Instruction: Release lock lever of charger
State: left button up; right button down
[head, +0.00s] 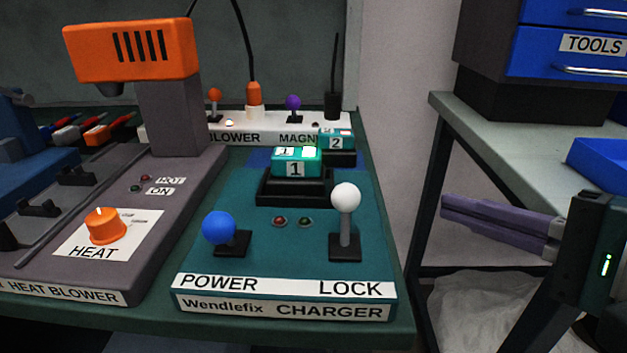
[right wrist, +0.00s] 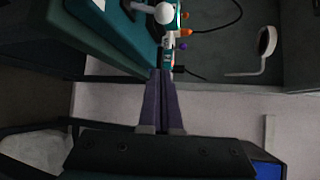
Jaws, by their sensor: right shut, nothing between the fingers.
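The teal charger (head: 277,262) stands on the green bench, labelled POWER and LOCK at its front. Its lock lever has a white ball knob (head: 346,197) on a grey stem and stands about upright on a dark base. The power lever has a blue knob (head: 219,228) and leans to the left. My right gripper (head: 446,208) is shut and empty, off the bench's right edge, apart from the lock lever and to its right. In the right wrist view its purple fingers (right wrist: 160,74) lie together, with the white knob (right wrist: 164,14) beyond their tips. My left gripper is out of view.
A teal battery block marked 1 (head: 296,163) sits in the charger behind the levers. The heat blower (head: 160,208) with an orange head stands at the left. A side table (head: 470,115) with blue drawers (head: 560,52) is at the right. A gap separates bench and table.

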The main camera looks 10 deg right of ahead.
aim_at(346, 209)
jog(key=shift+a, duration=0.1)
jog(key=x, duration=1)
jog(key=shift+w, duration=0.1)
jog(key=shift+s+a+r+p, duration=0.25)
jog(key=shift+s+a+p, duration=0.3)
jog(key=shift+a, duration=0.05)
jog(key=shift+s+a+r+p, duration=0.2)
jog(key=shift+s+a+p, duration=0.35)
jog(key=shift+s+a, duration=0.25)
jog(key=shift+a, duration=0.05)
